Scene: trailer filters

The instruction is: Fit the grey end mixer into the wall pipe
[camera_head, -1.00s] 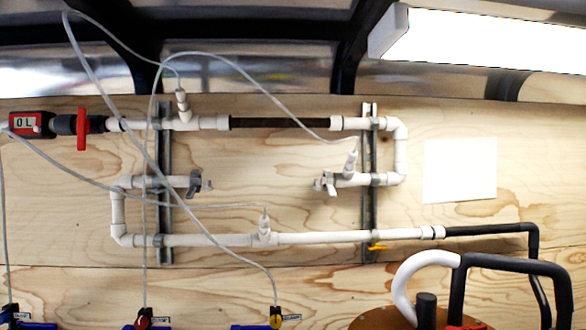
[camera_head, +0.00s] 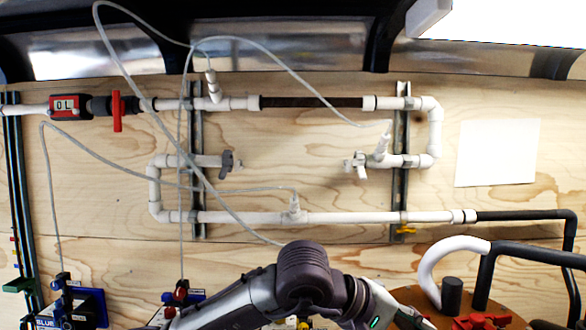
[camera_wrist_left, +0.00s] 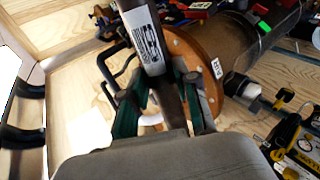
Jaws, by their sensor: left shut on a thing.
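The white wall pipe (camera_head: 340,217) runs in a loop on the plywood wall in the head view. Its middle row has a gap between a grey-ended fitting (camera_head: 228,163) on the left and a light-ended fitting (camera_head: 358,165) on the right. My left gripper (camera_wrist_left: 168,90) is shut on a dark grey tube with a white label, which looks like the grey end mixer (camera_wrist_left: 146,42). The tube extends past the fingers to the top of the wrist view. In the head view my left arm crosses the bottom edge, and I cannot make out its gripper. My right gripper is not in view.
A dark section (camera_head: 311,102) sits in the pipe's top row. Thin clear hoses (camera_head: 120,75) hang in front of the pipe's left half. A brown round drum lid (camera_wrist_left: 185,60) is behind the gripper. Blue pumps (camera_head: 75,308) stand at lower left.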

